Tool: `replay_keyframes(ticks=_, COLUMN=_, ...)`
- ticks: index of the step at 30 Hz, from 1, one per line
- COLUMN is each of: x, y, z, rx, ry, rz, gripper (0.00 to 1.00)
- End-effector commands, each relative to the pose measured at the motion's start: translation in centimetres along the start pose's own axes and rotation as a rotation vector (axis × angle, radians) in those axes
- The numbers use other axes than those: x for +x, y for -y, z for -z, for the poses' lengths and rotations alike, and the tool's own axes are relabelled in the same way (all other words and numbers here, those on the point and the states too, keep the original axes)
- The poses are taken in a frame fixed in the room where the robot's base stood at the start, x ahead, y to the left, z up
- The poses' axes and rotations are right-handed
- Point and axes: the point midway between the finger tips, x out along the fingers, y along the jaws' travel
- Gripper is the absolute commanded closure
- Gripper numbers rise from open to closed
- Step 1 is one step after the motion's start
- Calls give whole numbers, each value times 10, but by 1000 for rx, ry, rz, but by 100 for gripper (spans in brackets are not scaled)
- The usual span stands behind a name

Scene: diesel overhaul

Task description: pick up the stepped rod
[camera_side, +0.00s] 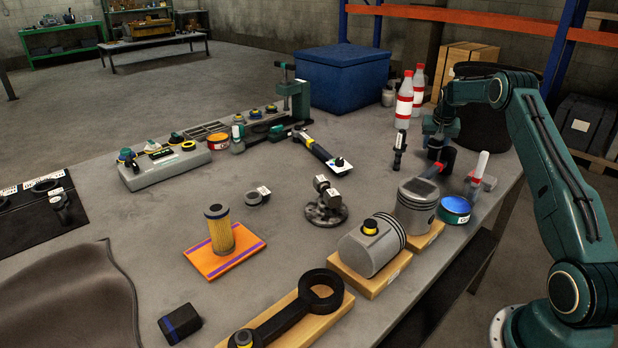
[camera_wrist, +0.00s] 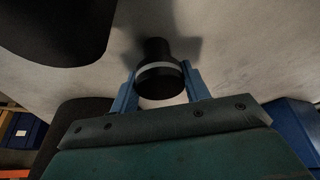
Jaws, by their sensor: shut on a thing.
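The stepped rod (camera_wrist: 160,82) shows in the wrist view as a black round piece with a pale band and a narrower part beyond it. My gripper (camera_side: 438,148) is shut on it, with a blue finger on each side. The grey table surface and a dark shadow show behind the rod. In the side view my gripper is over the far right part of the table, and the dark parts there overlap, so the rod's outline and its gap to the table are unclear.
A dark upright piece (camera_side: 399,150) stands left of my gripper. A grey piston (camera_side: 415,208) and a blue-topped tin (camera_side: 455,210) stand in front. Red-and-white bottles (camera_side: 404,100) and a blue chest (camera_side: 343,78) are behind. The left middle of the table (camera_side: 150,225) is clear.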

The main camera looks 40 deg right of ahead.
Motion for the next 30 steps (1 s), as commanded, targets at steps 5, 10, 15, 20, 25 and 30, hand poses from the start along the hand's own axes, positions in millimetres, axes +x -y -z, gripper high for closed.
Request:
replay_keyframes(ticks=5, x=-2, y=0, z=2, rx=0, ry=-6, rz=1, gripper=100)
replay_keyframes(ticks=10, x=-7, y=0, z=5, rx=0, ry=-7, rz=1, gripper=100)
replay_keyframes(ticks=15, x=-20, y=0, z=10, rx=1, ry=-8, rz=1, gripper=100)
replay_keyframes(ticks=20, x=-40, y=0, z=18, rx=1, ry=-9, rz=1, gripper=100)
replay_keyframes(ticks=25, x=-62, y=0, z=28, rx=0, ry=-10, rz=1, gripper=100)
replay_keyframes(ticks=30, x=-81, y=1, z=35, rx=1, ry=-8, rz=1, gripper=100)
